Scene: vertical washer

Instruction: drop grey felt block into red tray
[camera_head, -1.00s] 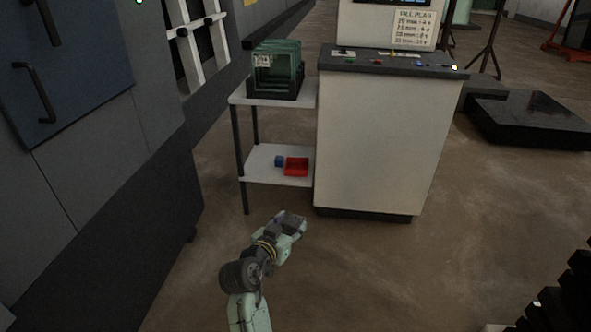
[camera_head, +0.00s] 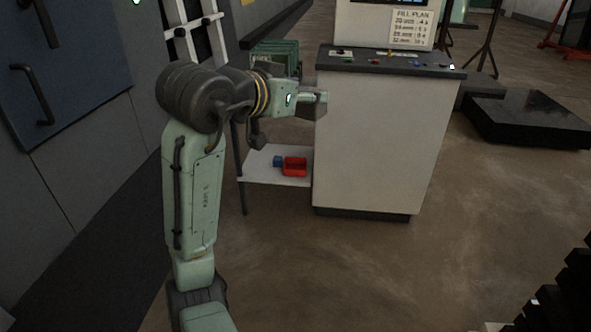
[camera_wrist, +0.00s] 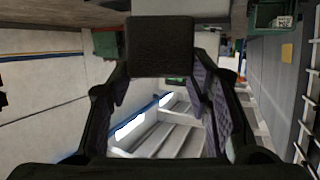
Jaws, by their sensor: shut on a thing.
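The red tray (camera_head: 295,167) sits on the lower shelf of the small stand, left of the white cabinet. My gripper (camera_head: 320,103) is raised in front of the cabinet's upper left part, above the tray in the picture. In the wrist view, my gripper (camera_wrist: 160,72) is shut on a dark grey block (camera_wrist: 160,45), the felt block, held between the fingertips. The block is hard to make out in the head view. The tray is not clearly seen in the wrist view.
A small blue block (camera_head: 278,161) lies beside the tray on the lower shelf (camera_head: 262,172). A dark green crate (camera_head: 285,50) on the upper shelf is partly hidden by my arm. The white cabinet (camera_head: 375,150) stands close on the right. Floor in front is clear.

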